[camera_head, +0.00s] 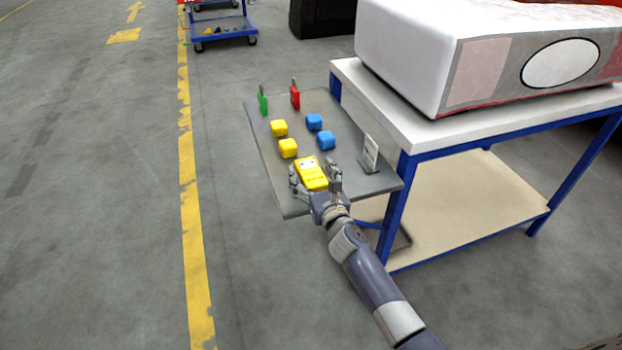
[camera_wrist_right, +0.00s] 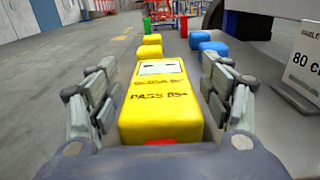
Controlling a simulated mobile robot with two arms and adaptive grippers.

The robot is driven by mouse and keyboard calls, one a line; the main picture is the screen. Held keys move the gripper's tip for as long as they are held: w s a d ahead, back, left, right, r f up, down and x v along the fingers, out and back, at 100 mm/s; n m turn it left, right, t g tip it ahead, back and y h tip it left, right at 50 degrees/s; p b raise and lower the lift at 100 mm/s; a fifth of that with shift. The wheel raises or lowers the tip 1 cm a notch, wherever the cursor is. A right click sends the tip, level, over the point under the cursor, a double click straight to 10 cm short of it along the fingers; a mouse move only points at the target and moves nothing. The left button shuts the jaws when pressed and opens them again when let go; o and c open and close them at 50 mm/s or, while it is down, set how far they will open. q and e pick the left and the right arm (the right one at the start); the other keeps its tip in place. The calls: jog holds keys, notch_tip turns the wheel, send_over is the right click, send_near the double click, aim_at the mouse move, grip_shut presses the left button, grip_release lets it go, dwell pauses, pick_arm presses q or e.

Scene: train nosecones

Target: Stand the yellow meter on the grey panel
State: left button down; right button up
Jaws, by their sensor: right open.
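The yellow meter (camera_head: 312,174) is on the near part of the grey panel (camera_head: 262,151), which juts out beside the white-topped table. My right gripper (camera_head: 314,176) is open, with one finger on each side of the meter. In the right wrist view the meter (camera_wrist_right: 161,105) lies between the open fingers (camera_wrist_right: 161,100), with a visible gap on both sides. Its lettered face and pale display show toward the camera. Whether its underside touches the panel is hidden. My left gripper is not in view.
Yellow blocks (camera_head: 279,128) and blue blocks (camera_head: 314,121) sit on the panel beyond the meter. A green padlock (camera_head: 263,103) and a red padlock (camera_head: 295,97) stand at its far end. A small sign (camera_head: 371,152) stands close at right. The white nosecone (camera_head: 410,50) rests on the table.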

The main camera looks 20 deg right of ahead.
jog(key=shift+w, duration=0.3)
jog(key=shift+c, duration=0.5)
jog(key=c, duration=1.3)
jog(key=shift+r, duration=0.1)
jog(key=shift+c, duration=0.8)
jog(key=shift+r, duration=0.1)
